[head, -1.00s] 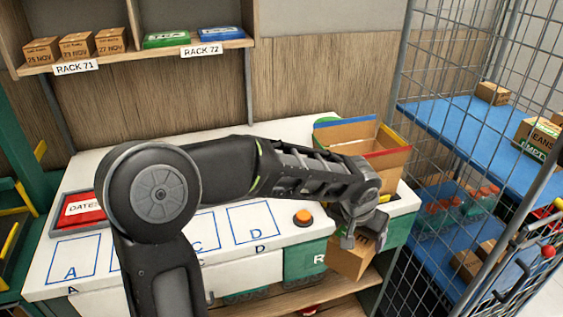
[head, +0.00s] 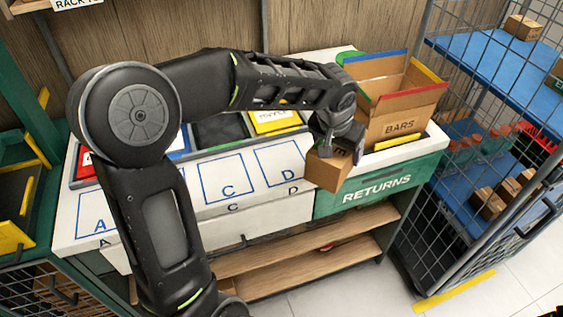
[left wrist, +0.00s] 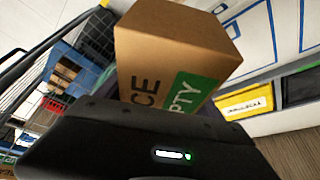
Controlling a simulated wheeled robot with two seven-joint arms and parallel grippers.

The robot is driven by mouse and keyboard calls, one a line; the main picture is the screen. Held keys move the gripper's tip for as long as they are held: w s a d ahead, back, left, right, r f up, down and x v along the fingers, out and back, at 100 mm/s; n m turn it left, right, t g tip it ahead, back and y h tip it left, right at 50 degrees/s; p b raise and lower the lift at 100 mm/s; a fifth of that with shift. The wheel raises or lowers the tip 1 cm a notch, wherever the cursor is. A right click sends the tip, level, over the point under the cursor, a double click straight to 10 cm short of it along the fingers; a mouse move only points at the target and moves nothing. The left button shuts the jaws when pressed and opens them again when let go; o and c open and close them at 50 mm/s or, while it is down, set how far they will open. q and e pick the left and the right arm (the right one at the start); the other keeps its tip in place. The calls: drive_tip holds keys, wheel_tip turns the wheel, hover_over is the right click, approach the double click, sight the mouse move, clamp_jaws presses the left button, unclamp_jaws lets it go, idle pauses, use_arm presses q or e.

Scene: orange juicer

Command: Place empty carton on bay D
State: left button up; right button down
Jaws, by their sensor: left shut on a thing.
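My left gripper (head: 334,142) is shut on a small brown carton (head: 327,172) and holds it from above, slightly tilted. In the left wrist view the carton (left wrist: 172,48) shows dark letters "CE" and a green label with "PTY"; the rest of the print is cut off. Bay D (head: 281,165) is a blue-outlined square on the white counter, with no object seen in it. The carton is just right of bay D, near the counter's front edge; I cannot tell its height above the counter. My right gripper is not in view.
A large open box marked BARS (head: 400,128) stands at the right, behind the green RETURNS panel (head: 376,190). Bay C (head: 229,177) is left of bay D. A yellow tray (head: 275,121) lies behind the bays. A wire cage with blue shelves (head: 490,85) stands at the far right.

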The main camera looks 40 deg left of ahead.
use_arm(q)
drive_tip(key=s+a+r, duration=0.1)
drive_tip(key=a+r, duration=0.1)
drive_tip(key=a, duration=0.5)
drive_tip(key=s+a+r+n+b, duration=0.1)
drive_tip(key=a+r, duration=0.2)
drive_tip(key=a, duration=0.4)
drive_tip(key=shift+a, duration=0.1)
drive_tip(key=shift+f, duration=3.15)
drive_tip(key=shift+f+p, duration=0.4)
drive_tip(key=shift+f, duration=1.45)
drive_tip(key=shift+f, duration=0.1)
drive_tip(key=o, duration=1.4)
